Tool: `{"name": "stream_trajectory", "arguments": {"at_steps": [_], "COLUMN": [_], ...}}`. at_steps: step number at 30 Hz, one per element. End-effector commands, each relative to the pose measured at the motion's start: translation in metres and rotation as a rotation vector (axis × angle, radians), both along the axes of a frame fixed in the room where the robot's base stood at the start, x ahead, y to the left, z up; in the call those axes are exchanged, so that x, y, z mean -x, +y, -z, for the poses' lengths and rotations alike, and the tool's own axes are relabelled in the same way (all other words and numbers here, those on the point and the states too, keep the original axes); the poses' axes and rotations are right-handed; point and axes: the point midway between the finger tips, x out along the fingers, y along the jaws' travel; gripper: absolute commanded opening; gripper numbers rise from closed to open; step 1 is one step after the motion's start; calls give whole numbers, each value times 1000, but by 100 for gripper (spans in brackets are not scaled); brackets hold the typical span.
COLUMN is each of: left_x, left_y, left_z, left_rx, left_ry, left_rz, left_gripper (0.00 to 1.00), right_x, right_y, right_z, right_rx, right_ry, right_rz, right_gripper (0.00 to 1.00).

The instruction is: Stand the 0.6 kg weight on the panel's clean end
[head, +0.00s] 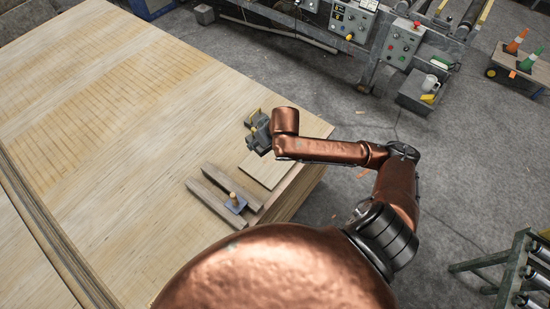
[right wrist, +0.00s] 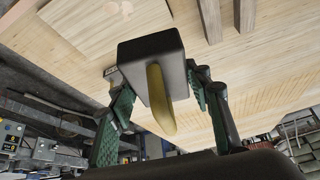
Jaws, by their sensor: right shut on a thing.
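The weight (right wrist: 150,52) is a dark grey block with a yellow handle. In the right wrist view my right gripper (right wrist: 162,100) is shut on it, with a green-padded finger at each side. In the head view my right gripper (head: 258,134) is by the far edge of the panel, and the weight is hard to separate from it. The panel (head: 266,170) is a small pale wood sheet lying near the stack's right corner; it also shows in the right wrist view (right wrist: 98,22). I cannot tell whether the weight touches anything. My left gripper is out of view.
The large veneer stack (head: 130,130) is mostly clear to the left. A machine with control boxes (head: 402,45) stands beyond the floor.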

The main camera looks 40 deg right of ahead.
Motion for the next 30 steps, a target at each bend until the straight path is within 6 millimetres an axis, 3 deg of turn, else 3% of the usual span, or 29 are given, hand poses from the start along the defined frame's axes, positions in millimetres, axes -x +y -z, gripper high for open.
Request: {"name": "stream_trajectory", "arguments": {"at_steps": [1,3,12,18,23,26,30], "left_x": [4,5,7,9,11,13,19], "left_y": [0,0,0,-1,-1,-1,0], "left_z": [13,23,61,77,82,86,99], "left_rx": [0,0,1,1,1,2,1], "left_ry": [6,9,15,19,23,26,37], "left_rz": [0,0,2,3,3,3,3], "left_gripper": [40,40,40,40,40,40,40], "right_x": [3,6,25,32,33,26,2], "right_y": [-19,-39,-111,-137,-146,-150,-162], "right_z": [23,42,105,120,123,127,140], "right_rx": [10,10,8,5,3,1,-1], "right_ry": [4,7,0,-16,-25,-29,-31], "right_rz": [-7,-27,-121,-171,-190,-193,-191], "right_gripper": [0,0,0,0,0,0,0]}}
